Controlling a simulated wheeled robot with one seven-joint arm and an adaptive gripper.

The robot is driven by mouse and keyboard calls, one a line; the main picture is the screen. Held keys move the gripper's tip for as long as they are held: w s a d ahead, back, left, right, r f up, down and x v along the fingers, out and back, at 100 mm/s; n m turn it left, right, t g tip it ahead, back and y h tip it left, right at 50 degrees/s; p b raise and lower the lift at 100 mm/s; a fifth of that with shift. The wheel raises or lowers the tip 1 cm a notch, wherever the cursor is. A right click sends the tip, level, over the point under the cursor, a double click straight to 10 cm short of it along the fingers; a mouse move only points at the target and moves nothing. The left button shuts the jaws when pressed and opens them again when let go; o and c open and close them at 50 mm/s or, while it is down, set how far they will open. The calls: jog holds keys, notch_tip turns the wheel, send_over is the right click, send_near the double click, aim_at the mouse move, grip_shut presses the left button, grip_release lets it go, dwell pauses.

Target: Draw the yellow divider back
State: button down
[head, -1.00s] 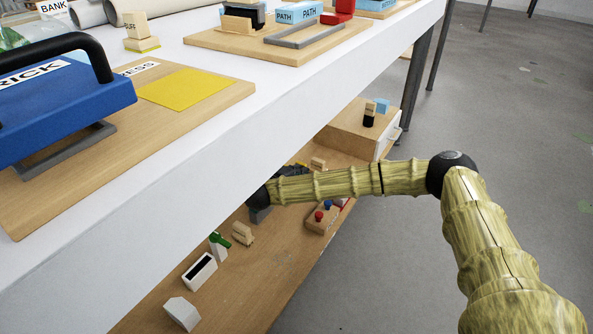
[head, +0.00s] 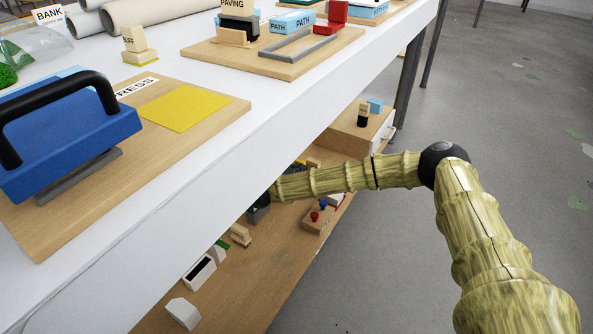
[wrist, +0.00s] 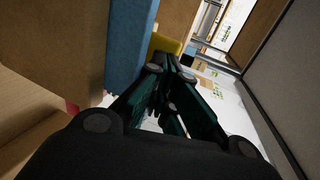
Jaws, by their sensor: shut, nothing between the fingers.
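A yellow piece (wrist: 166,43), which looks like the yellow divider, shows in the wrist view just beyond my fingertips. Only a small part of it is visible, between a blue block on its left and paler surfaces on its right. My gripper (wrist: 170,68) is shut and empty, with its tips close in front of the yellow piece; I cannot tell if they touch. In the head view my arm reaches in under the white tabletop. The fingers and the divider are hidden there; only a dark part of the wrist end shows.
The tabletop edge (head: 235,170) overhangs the wooden lower shelf (head: 255,285). On that shelf stand a box with red and blue knobs (head: 318,218) and small blocks. A blue block (wrist: 133,50) and brown panel (wrist: 55,45) are close left of my fingers. Open floor lies right.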

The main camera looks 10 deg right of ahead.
jog(key=p+v, duration=0.6)
jog(key=v, duration=0.7)
jog(key=shift+a+f+p, duration=0.3)
